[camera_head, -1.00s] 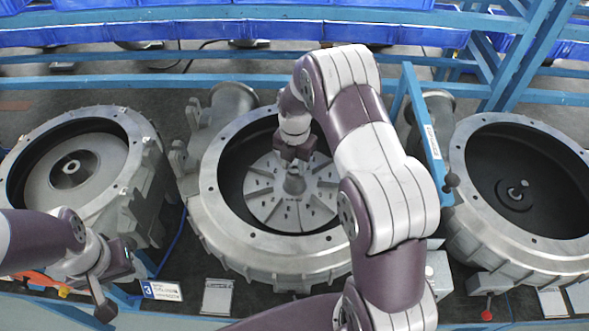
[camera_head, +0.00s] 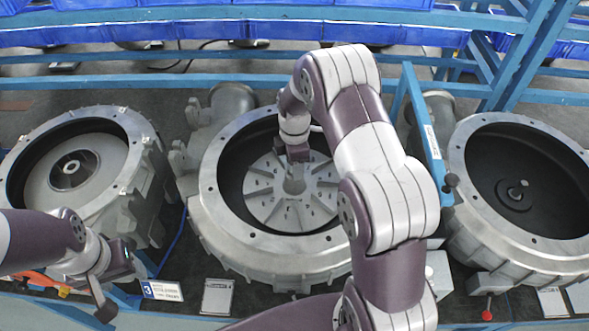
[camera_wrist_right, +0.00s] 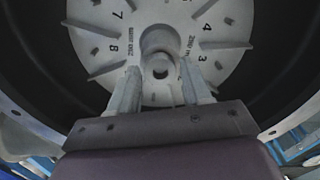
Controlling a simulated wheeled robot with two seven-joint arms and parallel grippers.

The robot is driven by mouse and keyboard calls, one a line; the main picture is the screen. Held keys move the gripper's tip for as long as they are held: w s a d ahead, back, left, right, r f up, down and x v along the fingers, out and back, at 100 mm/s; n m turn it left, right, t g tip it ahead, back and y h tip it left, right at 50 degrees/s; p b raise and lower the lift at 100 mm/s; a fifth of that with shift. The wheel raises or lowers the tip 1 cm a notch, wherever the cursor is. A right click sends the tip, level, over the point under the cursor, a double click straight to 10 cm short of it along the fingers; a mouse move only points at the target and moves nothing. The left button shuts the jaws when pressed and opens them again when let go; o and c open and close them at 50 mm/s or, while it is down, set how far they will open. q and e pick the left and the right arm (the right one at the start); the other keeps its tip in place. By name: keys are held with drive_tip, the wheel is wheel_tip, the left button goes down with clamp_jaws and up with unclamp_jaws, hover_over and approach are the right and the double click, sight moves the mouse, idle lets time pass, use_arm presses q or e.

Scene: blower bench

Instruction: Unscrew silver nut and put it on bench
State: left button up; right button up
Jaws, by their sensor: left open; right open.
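The middle blower housing (camera_head: 215,235) holds a silver bladed wheel (camera_head: 262,205) with numbers on its face. At its centre stands a round silver hub (camera_head: 294,188), which also shows in the right wrist view (camera_wrist_right: 160,42). I cannot clearly tell the silver nut apart from this hub and shaft end. My right gripper (camera_head: 296,168) is above the hub. In the right wrist view its two fingers (camera_wrist_right: 160,88) are open, one on each side of the hub's near end, with nothing gripped. My left gripper (camera_head: 108,292) is open and empty at the lower left, over the bench's front edge.
Another blower housing (camera_head: 150,170) stands at the left and one (camera_head: 470,235) at the right. A blue post (camera_head: 428,150) rises right of the middle housing. A sign marked 3 (camera_head: 162,290) and a small plate (camera_head: 217,296) lie at the front.

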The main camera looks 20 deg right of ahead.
drive_tip(key=m, duration=1.5)
drive_tip(key=shift+m, duration=0.3)
